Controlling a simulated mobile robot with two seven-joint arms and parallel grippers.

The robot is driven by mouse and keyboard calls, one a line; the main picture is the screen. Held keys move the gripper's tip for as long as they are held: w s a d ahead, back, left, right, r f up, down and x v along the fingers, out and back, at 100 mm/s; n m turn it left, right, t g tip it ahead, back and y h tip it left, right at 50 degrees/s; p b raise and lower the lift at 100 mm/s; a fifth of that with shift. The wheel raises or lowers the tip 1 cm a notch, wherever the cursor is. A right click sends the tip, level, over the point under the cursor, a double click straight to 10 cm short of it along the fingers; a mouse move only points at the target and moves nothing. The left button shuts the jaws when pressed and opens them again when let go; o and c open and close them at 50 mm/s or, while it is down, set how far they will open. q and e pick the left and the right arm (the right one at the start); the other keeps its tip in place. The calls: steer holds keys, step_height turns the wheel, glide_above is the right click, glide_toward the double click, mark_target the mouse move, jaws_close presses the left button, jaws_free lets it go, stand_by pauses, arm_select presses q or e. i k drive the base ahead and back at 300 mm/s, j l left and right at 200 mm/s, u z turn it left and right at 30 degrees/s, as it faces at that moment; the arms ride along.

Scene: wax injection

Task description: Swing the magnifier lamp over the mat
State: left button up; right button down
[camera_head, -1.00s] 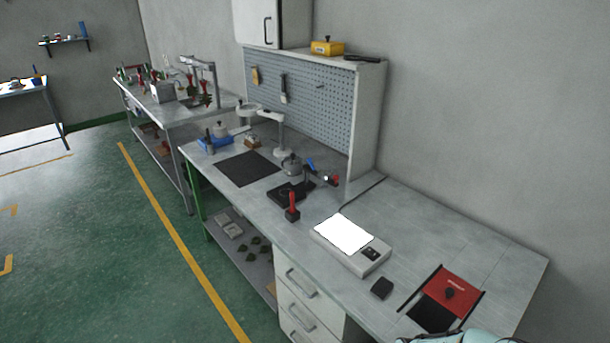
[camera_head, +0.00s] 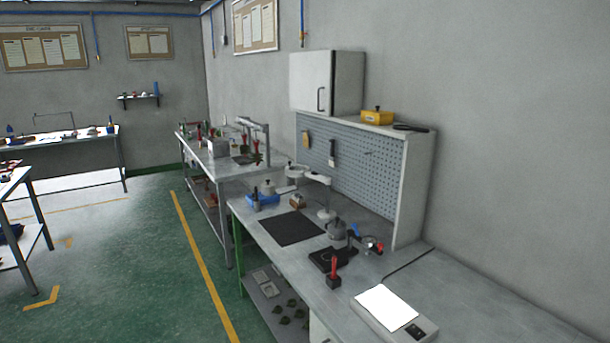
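The magnifier lamp (camera_head: 319,181) stands at the back of the workbench, in front of the pegboard. Its white post rises from a round base, and its arm reaches left to a round lens head (camera_head: 296,171). The head hangs near the blue tray, beyond the far edge of the mat as I see it. The dark mat (camera_head: 290,228) lies flat on the bench to the left of the post, and its surface looks bare. Neither of my grippers is in view.
A grey pot (camera_head: 337,232), a black plate (camera_head: 331,259) and a red-handled tool (camera_head: 334,273) stand right of the mat. A blue tray (camera_head: 262,201) lies behind it. A lit white panel (camera_head: 386,307) is nearer. Green floor left of the bench is clear.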

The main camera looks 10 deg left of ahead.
mark_target(308, 172)
steer(key=i+j+u, duration=0.1)
steer(key=u, duration=0.4)
steer(key=i+j+u, duration=0.1)
steer(key=u, duration=0.35)
steer(key=i+u, duration=0.1)
steer(key=u, duration=0.4)
steer(key=i, duration=3.25)
steer(key=i+j+z, duration=0.1)
steer(key=i, duration=1.55)
steer(key=i+z, duration=0.1)
steer(key=z, duration=0.4)
steer(key=i+z, duration=0.1)
steer(key=z, duration=0.4)
steer(key=j+z, duration=0.15)
steer(key=z, duration=0.3)
steer(key=i, duration=0.05)
